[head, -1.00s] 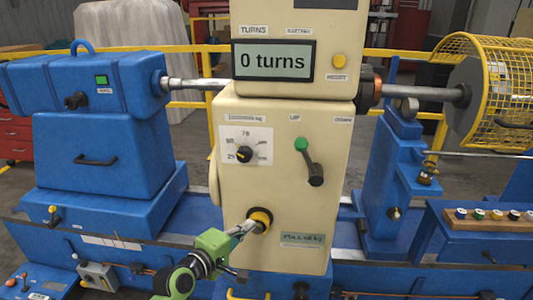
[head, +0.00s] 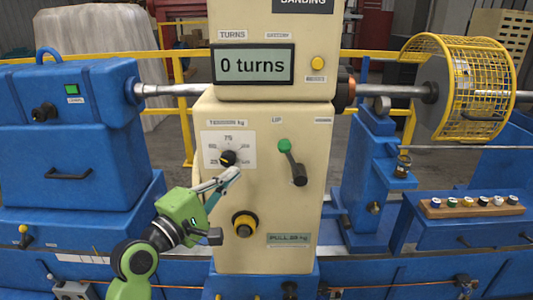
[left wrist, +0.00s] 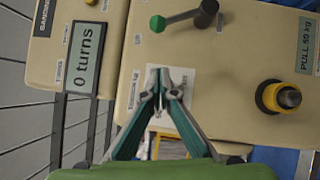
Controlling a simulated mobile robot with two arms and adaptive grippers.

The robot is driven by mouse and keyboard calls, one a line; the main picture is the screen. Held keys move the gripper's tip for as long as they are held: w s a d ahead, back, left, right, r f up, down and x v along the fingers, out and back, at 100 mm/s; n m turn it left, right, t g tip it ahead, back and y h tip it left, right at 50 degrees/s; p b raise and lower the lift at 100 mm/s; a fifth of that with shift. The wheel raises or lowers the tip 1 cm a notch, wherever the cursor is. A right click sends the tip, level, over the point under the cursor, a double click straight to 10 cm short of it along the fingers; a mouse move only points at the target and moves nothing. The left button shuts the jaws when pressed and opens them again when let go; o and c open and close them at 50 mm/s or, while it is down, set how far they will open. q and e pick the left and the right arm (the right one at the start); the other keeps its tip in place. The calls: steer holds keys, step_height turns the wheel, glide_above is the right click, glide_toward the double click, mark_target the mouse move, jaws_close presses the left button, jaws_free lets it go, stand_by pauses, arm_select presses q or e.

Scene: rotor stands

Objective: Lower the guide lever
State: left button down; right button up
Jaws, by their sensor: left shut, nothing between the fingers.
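The guide lever (head: 291,160) is on the cream machine front, under the UP label. Its green knob (head: 284,145) is at the upper left and its black hub (head: 300,177) at the lower right. The lever also shows at the top of the left wrist view (left wrist: 182,18). My left gripper (head: 235,172) is shut and empty, just in front of the tension dial (head: 228,157), left of and slightly below the lever. In the left wrist view its fingertips (left wrist: 161,74) cover the dial. I cannot tell whether they touch the panel. My right gripper is not in view.
A yellow-ringed black knob (head: 244,225) sticks out below the dial. The display (head: 253,65) reads 0 turns, with a yellow button (head: 318,63) beside it. A yellow mesh guard (head: 480,85) stands at the right. The panel between fingertips and lever is clear.

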mark_target(292, 160)
arm_select(q)
steer(key=w+d+r+p, duration=0.1)
steer(key=w+d+p, duration=0.2)
steer(key=w+d, duration=0.4)
steer(key=shift+w+d+r+p, duration=0.3)
steer(key=shift+d+p, duration=0.1)
steer(key=shift+d, duration=0.35)
